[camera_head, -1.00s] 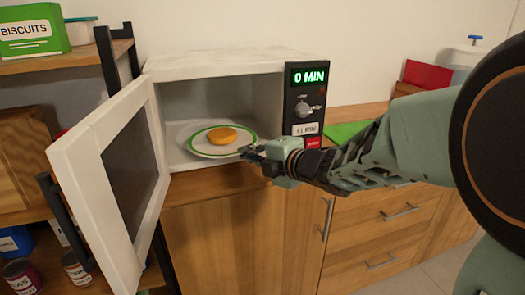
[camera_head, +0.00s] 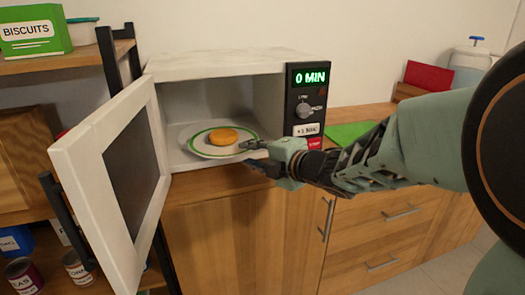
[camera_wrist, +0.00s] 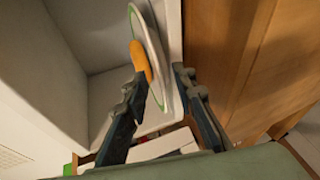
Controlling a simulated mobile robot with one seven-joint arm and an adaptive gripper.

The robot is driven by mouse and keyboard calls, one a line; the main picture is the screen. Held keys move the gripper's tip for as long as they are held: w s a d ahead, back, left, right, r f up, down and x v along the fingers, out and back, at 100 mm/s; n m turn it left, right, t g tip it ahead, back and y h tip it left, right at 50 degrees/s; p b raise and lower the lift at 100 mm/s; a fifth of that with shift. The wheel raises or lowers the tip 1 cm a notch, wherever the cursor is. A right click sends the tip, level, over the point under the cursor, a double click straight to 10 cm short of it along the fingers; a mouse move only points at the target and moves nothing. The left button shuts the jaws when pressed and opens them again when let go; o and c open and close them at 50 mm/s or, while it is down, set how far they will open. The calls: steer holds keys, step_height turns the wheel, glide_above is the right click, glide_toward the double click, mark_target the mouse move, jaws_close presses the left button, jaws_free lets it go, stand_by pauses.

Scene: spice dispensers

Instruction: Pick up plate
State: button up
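A white plate with a green ring (camera_head: 195,147) lies at the front of the open microwave (camera_head: 215,65). A round orange-yellow food item (camera_head: 222,137) rests on it. My gripper (camera_head: 251,154) is at the plate's right front edge, with its fingers spread apart, one above the rim's level and one below. In the wrist view the plate (camera_wrist: 153,45) shows edge-on between the two open fingers (camera_wrist: 160,75), with the orange food (camera_wrist: 140,60) on its left side. I cannot tell whether either finger touches the plate.
The microwave door (camera_head: 110,175) hangs open on the left. The control panel (camera_head: 307,105) reads 0 MIN. A green board (camera_head: 348,131) lies on the wooden counter to the right. Shelves with a biscuits box (camera_head: 35,32) stand at left.

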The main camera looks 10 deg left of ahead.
steer(key=v, duration=0.7)
